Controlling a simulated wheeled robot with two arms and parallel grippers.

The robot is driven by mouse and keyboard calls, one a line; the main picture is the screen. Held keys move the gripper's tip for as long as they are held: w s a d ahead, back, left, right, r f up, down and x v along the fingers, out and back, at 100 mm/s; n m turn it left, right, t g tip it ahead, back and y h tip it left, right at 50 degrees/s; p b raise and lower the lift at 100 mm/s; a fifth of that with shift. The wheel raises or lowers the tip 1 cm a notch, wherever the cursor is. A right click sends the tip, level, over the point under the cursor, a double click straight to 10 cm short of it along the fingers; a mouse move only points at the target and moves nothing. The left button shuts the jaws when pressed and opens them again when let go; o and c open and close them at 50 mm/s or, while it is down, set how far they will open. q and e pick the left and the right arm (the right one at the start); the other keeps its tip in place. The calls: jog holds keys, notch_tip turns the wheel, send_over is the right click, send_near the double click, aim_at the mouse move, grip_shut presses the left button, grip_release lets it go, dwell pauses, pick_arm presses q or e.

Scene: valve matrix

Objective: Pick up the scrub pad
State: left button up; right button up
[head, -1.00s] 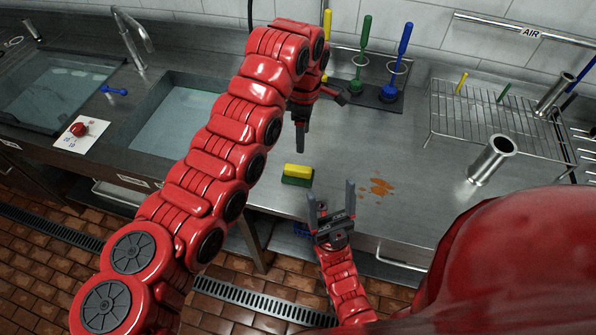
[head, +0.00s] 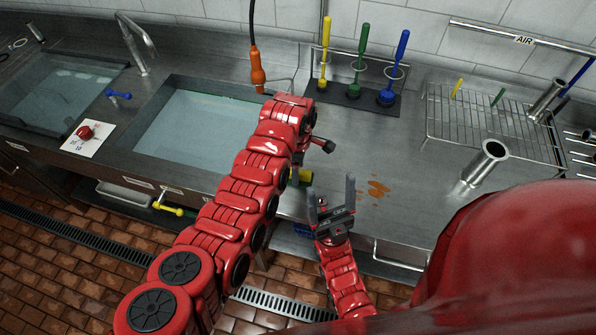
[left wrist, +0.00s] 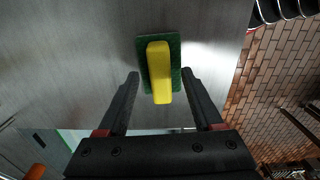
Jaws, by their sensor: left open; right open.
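The scrub pad is a green pad (left wrist: 174,47) with a yellow block (left wrist: 159,72) along its top. In the left wrist view it lies on the steel counter just beyond and between the fingertips of my open left gripper (left wrist: 160,76). In the head view only a bit of the scrub pad (head: 305,174) shows, the rest hidden behind my left arm and gripper. The left jaws are mostly hidden there. My right gripper (head: 332,190) is open and empty, to the right of the pad, its fingers pointing up near the counter's front edge.
An orange-brown stain (head: 377,188) marks the counter. A rack of yellow, green and blue brushes (head: 352,95) stands behind. A wire rack (head: 490,125) and a steel cylinder (head: 485,163) stand to the right. A water-filled sink (head: 195,125) lies to the left.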

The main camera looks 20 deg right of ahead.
pick_arm(q)
jog(key=shift+f, duration=0.7)
grip_shut()
